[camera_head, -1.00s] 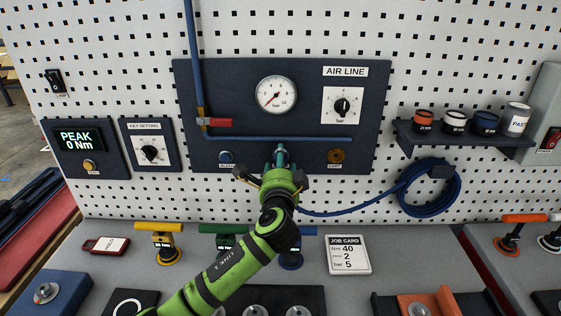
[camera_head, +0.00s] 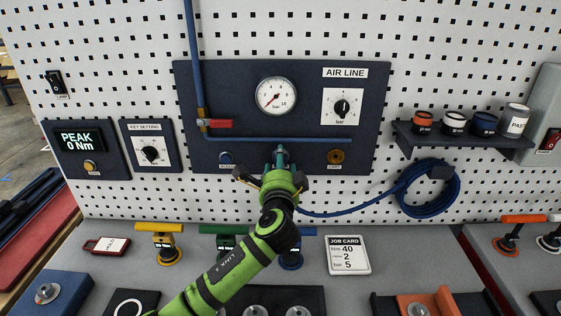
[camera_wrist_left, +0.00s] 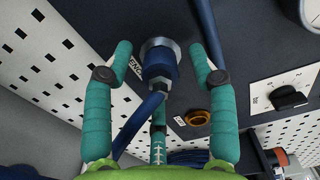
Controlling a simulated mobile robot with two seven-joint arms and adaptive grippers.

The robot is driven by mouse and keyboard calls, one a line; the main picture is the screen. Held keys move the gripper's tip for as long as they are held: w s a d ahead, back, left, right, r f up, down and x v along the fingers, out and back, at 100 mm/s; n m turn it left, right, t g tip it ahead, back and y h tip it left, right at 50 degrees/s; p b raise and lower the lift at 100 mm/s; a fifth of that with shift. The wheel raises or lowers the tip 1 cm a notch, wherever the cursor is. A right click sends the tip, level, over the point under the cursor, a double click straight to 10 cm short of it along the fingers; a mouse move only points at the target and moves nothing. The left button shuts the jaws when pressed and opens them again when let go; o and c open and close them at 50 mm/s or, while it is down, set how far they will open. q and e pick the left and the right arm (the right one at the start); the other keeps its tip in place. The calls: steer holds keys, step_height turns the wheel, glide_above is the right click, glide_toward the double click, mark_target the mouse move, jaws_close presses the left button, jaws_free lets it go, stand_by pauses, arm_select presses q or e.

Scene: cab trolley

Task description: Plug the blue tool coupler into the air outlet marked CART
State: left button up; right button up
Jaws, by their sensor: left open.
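The blue tool coupler (camera_wrist_left: 158,65) sits against a silver ring outlet (camera_wrist_left: 160,44) on the dark panel, its blue hose (camera_wrist_left: 138,122) hanging from it. The label beside this ring is partly hidden; "ENC" shows. The brass outlet marked CART (camera_head: 335,156) is to the right on the panel, with nothing in it; it also shows in the wrist view (camera_wrist_left: 198,117). My left gripper (camera_head: 281,153) is at the middle of the panel and hides the coupler in the head view. In the wrist view its teal fingers (camera_wrist_left: 165,62) are open on either side of the coupler, apart from it.
The hose runs right to a coil (camera_head: 430,188) on the pegboard. A gauge (camera_head: 276,96), a red-handled valve (camera_head: 218,123) and a bar knob (camera_head: 342,107) are above. A blue outlet (camera_head: 227,157) is left of my gripper. Tools and a job card (camera_head: 348,255) lie below.

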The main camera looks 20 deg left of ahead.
arm_select(q)
jaws_close()
steer(key=shift+s+d+f, duration=0.1)
steer(key=shift+s+d, duration=0.05)
steer(key=shift+s, duration=0.05)
steer(key=shift+p+v, duration=1.2)
steer(key=shift+v, duration=1.6)
